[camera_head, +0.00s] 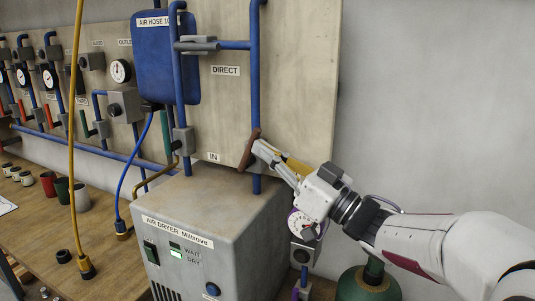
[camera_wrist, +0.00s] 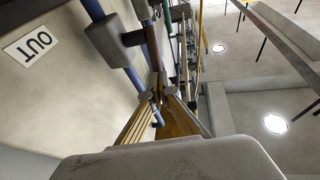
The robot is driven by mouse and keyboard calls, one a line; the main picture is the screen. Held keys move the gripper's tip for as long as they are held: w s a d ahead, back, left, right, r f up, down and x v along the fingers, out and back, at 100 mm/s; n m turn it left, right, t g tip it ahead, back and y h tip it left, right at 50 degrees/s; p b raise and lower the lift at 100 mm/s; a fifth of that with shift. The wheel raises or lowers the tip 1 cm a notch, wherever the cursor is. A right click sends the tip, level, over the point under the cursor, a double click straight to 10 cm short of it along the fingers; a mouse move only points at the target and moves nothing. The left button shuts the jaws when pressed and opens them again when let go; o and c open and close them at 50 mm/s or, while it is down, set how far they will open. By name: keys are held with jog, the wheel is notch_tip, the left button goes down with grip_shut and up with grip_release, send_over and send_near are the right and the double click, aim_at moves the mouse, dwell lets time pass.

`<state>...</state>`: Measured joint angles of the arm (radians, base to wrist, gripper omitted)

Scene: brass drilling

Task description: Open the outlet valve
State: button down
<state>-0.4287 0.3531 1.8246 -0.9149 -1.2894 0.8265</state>
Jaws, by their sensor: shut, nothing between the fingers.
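A red-brown lever handle (camera_head: 249,150) sits tilted across a vertical blue pipe (camera_head: 256,95) on the panel above the air dryer. My gripper (camera_head: 261,149) is shut and empty, with its fingertips right beside the handle; I cannot tell whether they touch it. In the wrist view my gripper (camera_wrist: 158,94) points along the panel towards a blue pipe (camera_wrist: 136,78). A grey valve body (camera_wrist: 112,40) and a brown handle (camera_wrist: 152,46) show ahead of the fingers. An OUT label (camera_wrist: 37,43) is on the panel beside them. My fingers partly hide the pipe.
The grey air dryer (camera_head: 215,225) stands below my gripper, with a green WAIT/DRY light. A blue tank (camera_head: 165,58) and a DIRECT label (camera_head: 225,71) are on the panel. A green cylinder (camera_head: 366,284) stands at lower right. A yellow hose (camera_head: 72,130) hangs at left.

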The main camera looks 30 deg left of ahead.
jog(key=shift+a+r+h, duration=0.5)
jog(key=shift+a+r, duration=0.35)
jog(key=shift+a, duration=0.15)
dwell(0.3)
jog(key=s+d, duration=0.2)
jog(key=d, duration=1.1)
jog(key=shift+s+d, duration=0.35)
jog(key=shift+s, duration=0.05)
jog(key=shift+f, duration=0.1)
